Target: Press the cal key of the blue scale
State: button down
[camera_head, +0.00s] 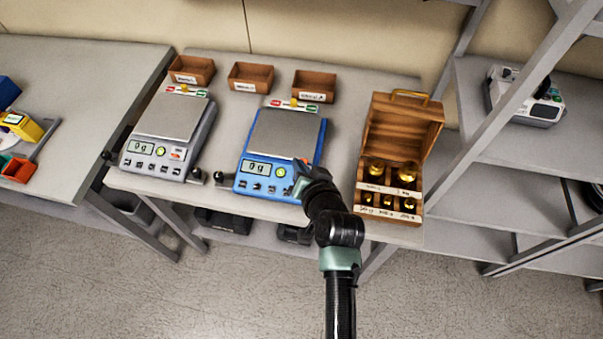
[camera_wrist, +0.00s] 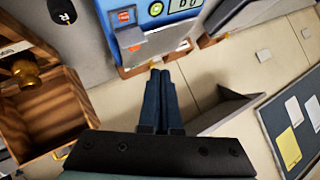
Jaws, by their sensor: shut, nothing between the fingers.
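The blue scale (camera_head: 272,181) stands on the table with a grey weighing plate (camera_head: 285,134), a display reading "0 g" (camera_head: 257,167) and a row of dark keys along its front. A round yellow-green button (camera_head: 281,171) sits right of the display. In the wrist view, part of the blue scale (camera_wrist: 182,11) shows at the top edge, with an orange-red marking (camera_wrist: 126,15). My gripper (camera_wrist: 160,72) is shut and empty. In the head view my gripper (camera_head: 303,167) is over the scale's front right corner and hides part of it. The cal lettering is unreadable, and I cannot tell whether the fingertips touch anything.
A grey scale (camera_head: 165,150) stands to the left. An open wooden box (camera_head: 428,130) with brass weights is close to my arm's right. Several brown trays (camera_head: 250,77) line the back. A grey shelf unit (camera_head: 470,150) is at the right. Floor is clear in front.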

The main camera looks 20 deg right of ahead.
jog(key=f+b, duration=0.2)
jog(key=b, duration=0.1)
jog(key=w+d+f+b, duration=0.1)
jog(key=f+b, duration=0.1)
jog(key=f, duration=0.1)
jog(key=w+f+b, duration=0.1)
jog(key=f+b, duration=0.2)
jog(key=shift+d+f+b, duration=0.2)
jog(key=shift+f+b, duration=0.05)
jog(key=shift+b, duration=0.1)
dwell(1.8)
jog(key=shift+w+f+b, duration=0.1)
jog(key=shift+f+b, duration=0.3)
jog(key=shift+d+f+b, duration=0.1)
jog(key=shift+f+b, duration=0.2)
jog(key=shift+f, duration=0.05)
dwell(0.5)
jog(key=shift+r, duration=0.15)
jog(key=shift+r+p, duration=0.6)
jog(key=shift+p, duration=0.2)
